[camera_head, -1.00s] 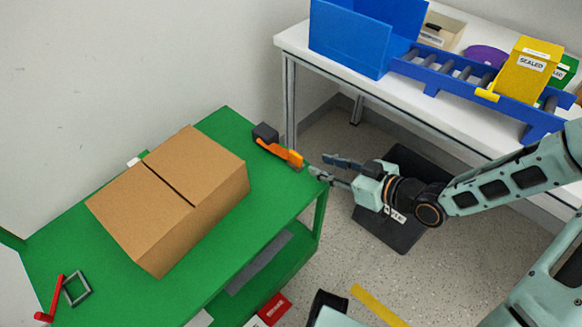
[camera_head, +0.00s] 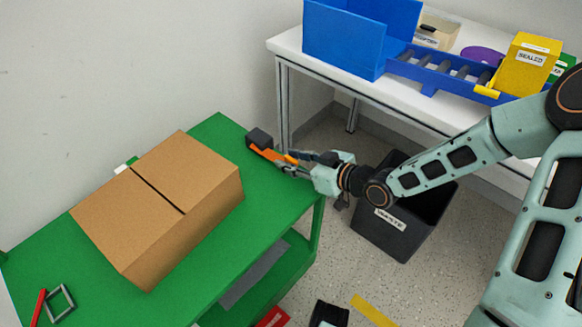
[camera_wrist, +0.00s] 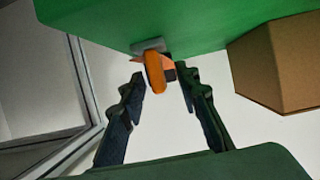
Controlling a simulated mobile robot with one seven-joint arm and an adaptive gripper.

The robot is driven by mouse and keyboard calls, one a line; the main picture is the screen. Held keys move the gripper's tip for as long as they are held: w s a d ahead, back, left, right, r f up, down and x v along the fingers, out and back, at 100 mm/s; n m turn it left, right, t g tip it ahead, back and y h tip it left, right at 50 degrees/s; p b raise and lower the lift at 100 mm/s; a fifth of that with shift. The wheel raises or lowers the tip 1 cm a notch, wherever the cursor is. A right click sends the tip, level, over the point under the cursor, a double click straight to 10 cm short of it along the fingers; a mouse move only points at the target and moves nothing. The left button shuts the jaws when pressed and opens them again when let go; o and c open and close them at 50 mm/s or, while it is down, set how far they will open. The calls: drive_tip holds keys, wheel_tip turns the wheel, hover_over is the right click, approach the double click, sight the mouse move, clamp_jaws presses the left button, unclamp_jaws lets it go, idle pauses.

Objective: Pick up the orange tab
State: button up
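The orange tab (camera_head: 264,153) sticks out from a small dark block (camera_head: 259,139) at the far right corner of the green cart top. In the wrist view the orange tab (camera_wrist: 154,72) shows end-on, with a grey and dark piece behind it. My gripper (camera_head: 290,161) is at the right edge of the cart top, its fingers pointing left along the tab. In the wrist view the two fingers of my gripper (camera_wrist: 162,78) are spread, one on each side of the tab's near end, with visible gaps. The fingers partly hide the tab in the head view.
A large cardboard box (camera_head: 165,205) stands on the green cart (camera_head: 225,235). A red handle with a grey frame (camera_head: 60,303) is at the cart's near left. A black waste bin (camera_head: 400,235) stands on the floor. A white table (camera_head: 290,45) with a blue bin is behind.

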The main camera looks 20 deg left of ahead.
drive_tip(key=shift+c, duration=0.7)
clamp_jaws()
drive_tip(key=shift+r, duration=0.15)
